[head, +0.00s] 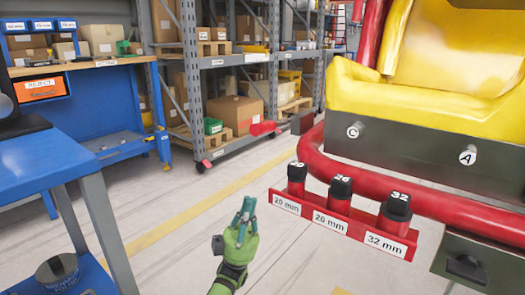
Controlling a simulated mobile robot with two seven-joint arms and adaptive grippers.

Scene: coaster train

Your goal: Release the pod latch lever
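The coaster car has yellow seats (430,95) above a dark side panel (415,145) with round C and A labels. A dark box (485,262) at the lower right carries a black raised part (465,267); I cannot tell whether this is the pod latch lever. No lever is clearly marked. My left gripper (244,208), green with teal finger-like parts, is at the lower middle, pointing up, apart from the car and left of the sockets. Whether its fingers are open or shut is unclear. My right gripper is not in view.
A red rack (345,222) holds black-topped sockets marked 20, 26 and 32 mm beside the car's red tube (390,187). A blue table (50,155) stands at left, shelves with boxes (235,110) behind. Open floor (165,195) lies between.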

